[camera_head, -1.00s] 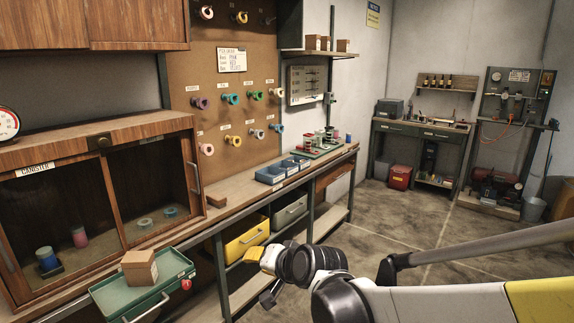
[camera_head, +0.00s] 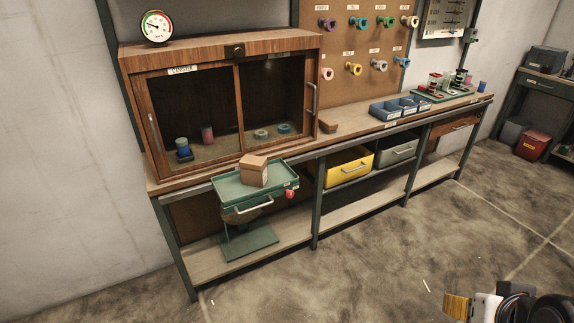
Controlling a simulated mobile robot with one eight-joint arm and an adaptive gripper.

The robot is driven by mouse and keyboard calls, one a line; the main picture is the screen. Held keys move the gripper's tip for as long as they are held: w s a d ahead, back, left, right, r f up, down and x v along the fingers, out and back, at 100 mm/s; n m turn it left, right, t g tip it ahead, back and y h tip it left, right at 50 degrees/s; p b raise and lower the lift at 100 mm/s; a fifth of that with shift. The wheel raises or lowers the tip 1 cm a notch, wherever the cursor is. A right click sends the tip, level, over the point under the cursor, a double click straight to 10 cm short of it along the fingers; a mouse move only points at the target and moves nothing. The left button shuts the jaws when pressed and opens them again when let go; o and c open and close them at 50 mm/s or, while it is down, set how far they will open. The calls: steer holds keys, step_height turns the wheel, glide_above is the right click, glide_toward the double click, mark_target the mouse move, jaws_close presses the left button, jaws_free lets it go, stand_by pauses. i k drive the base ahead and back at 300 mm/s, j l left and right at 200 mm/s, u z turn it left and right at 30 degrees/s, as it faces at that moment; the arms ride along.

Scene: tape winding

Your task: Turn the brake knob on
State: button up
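A small red knob (camera_head: 290,193) sits at the right front corner of a green tray-topped stand (camera_head: 237,194), near the tray's silver handle. No label that names it as the brake knob can be read at this size. A brown box (camera_head: 254,171) rests on the tray. My gripper (camera_head: 468,307) shows only in part at the bottom right edge, a yellowish piece beside white and black parts. It is far to the right of the red knob and apart from everything. Its fingers are cut off or too unclear to tell open from shut.
A long workbench (camera_head: 350,139) stands behind the stand, with a glass-fronted wooden cabinet (camera_head: 222,49) on it. Yellow (camera_head: 349,167) and grey (camera_head: 396,150) bins sit below the top. Blue trays (camera_head: 400,108) lie on it. The floor (camera_head: 350,260) in front is mostly clear.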

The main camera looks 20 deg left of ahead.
mark_target(289, 193)
steer(key=u, duration=1.15)
